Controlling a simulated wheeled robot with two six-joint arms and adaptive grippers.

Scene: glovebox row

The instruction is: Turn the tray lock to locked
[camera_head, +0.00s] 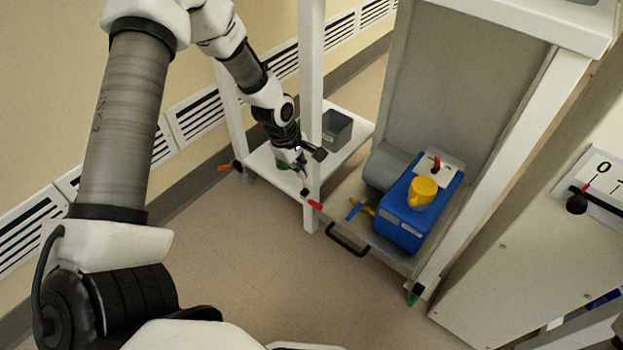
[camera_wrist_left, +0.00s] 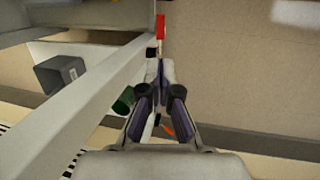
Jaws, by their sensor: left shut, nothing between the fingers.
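A small lever with a red grip (camera_head: 314,204) and a black end sits at the white post beside the pull-out tray (camera_head: 340,211); it looks like the tray lock, but no label is readable. The red grip also shows in the left wrist view (camera_wrist_left: 160,26), beyond the fingertips. My left gripper (camera_head: 303,174) points down beside the post, just above and behind the lever. In the left wrist view its fingers (camera_wrist_left: 155,82) are together and empty, apart from the red grip. My right gripper is not in view.
The tray has a black pull handle (camera_head: 347,240) and carries a blue unit (camera_head: 403,235) with a yellow top (camera_head: 423,189). A grey bin (camera_head: 336,128) stands on the low white shelf (camera_head: 352,150). The white post (camera_wrist_left: 85,110) runs close beside my gripper. The floor in front is clear.

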